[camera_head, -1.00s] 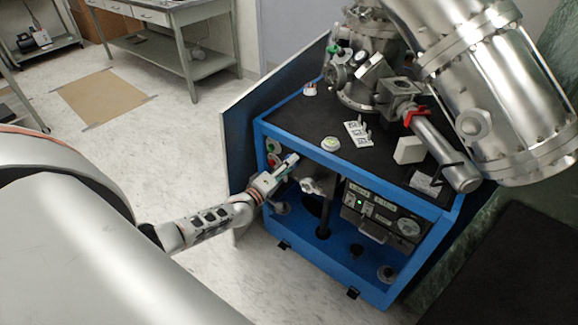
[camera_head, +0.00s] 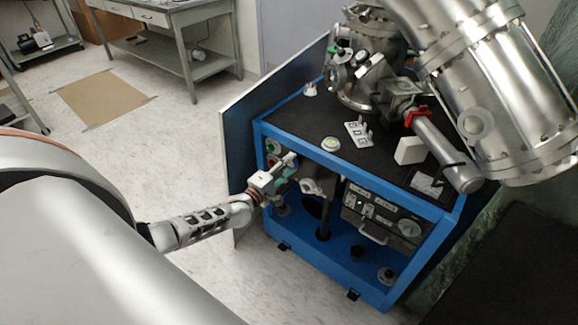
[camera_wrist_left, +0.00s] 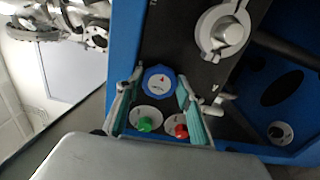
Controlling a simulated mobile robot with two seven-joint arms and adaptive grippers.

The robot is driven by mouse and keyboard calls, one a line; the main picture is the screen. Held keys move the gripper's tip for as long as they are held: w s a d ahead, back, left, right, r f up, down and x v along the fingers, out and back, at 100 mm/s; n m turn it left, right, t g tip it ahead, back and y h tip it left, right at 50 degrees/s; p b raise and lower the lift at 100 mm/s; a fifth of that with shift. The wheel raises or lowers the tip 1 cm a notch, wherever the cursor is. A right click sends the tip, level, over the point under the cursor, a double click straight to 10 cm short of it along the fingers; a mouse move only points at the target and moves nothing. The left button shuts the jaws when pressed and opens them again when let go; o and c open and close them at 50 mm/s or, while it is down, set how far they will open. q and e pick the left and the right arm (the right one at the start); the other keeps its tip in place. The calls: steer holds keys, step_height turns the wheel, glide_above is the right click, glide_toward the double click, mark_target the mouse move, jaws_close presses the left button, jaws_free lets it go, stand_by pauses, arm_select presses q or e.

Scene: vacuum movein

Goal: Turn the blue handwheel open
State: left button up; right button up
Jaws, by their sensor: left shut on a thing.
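The blue handwheel (camera_wrist_left: 160,84) shows in the left wrist view as a blue ring around a pale disc with a small red mark. It sits on the dark front panel. My left gripper (camera_wrist_left: 160,77) has one finger on each side of it and is shut on its rim. In the head view my left gripper (camera_head: 289,163) is at the upper left of the blue cabinet's front, and it hides the handwheel there. My right gripper is not in view.
A green button (camera_wrist_left: 145,124) and a red button (camera_wrist_left: 181,131) sit between my fingers, close to the handwheel. A metal clamp fitting (camera_wrist_left: 226,32) is beside it. The blue cabinet (camera_head: 390,205) carries large steel vacuum parts (camera_head: 490,90).

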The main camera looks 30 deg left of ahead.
arm_select(q)
steer(key=o, duration=1.1)
steer(key=s, duration=0.8)
steer(key=s+a, duration=0.1)
steer(key=s, duration=0.3)
